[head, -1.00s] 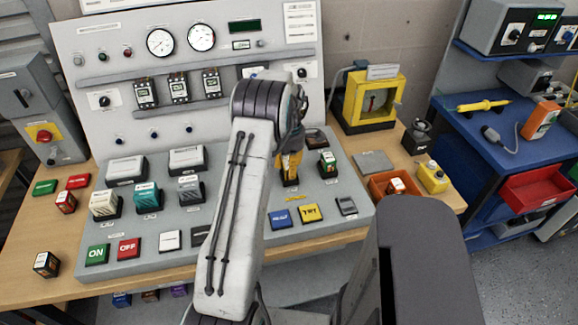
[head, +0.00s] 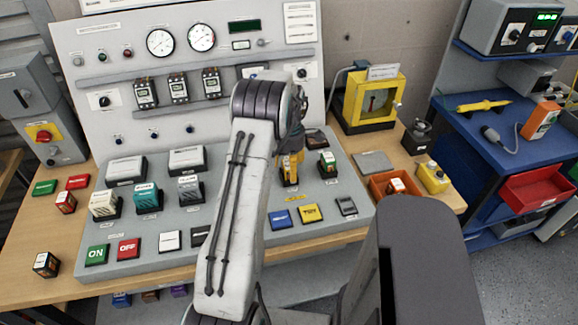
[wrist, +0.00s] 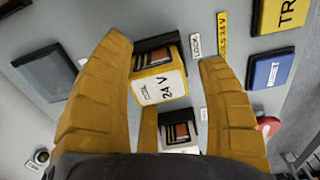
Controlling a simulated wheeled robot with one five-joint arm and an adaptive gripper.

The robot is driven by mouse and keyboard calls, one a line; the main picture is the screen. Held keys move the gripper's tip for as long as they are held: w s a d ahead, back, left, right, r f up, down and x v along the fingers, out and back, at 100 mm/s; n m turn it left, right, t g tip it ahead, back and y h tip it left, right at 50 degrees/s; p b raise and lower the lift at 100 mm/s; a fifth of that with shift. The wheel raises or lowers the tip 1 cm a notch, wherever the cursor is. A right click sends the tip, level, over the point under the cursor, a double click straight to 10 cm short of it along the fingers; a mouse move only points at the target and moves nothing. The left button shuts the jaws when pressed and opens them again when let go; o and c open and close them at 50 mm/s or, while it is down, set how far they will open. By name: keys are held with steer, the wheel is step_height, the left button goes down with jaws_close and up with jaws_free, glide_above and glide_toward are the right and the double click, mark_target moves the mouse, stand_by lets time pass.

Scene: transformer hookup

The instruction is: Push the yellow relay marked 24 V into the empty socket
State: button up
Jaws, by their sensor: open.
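The yellow relay with a white label reading 24 V (wrist: 163,88) sits in the middle of the wrist view, against a black socket frame (wrist: 158,42). How deep it sits cannot be told. My gripper (wrist: 166,54) is open, with one yellow-brown finger on each side of the relay and visible gaps between. In the head view, yellow parts (head: 290,170) show just right of my arm on the grey panel; finger and relay are hard to separate there. Most of my gripper is hidden behind my arm in that view.
A second black-framed unit (wrist: 181,130) lies just below the relay in the wrist view, partly hidden. A blue button (head: 280,217) and a yellow TRY button (head: 310,213) lie in front. A green-and-red relay (head: 327,164) stands close on the right.

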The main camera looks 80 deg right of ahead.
steer(key=shift+r+p, duration=1.7)
steer(key=shift+r, duration=0.85)
step_height(320, 180, up, 12)
steer(key=shift+d, duration=0.1)
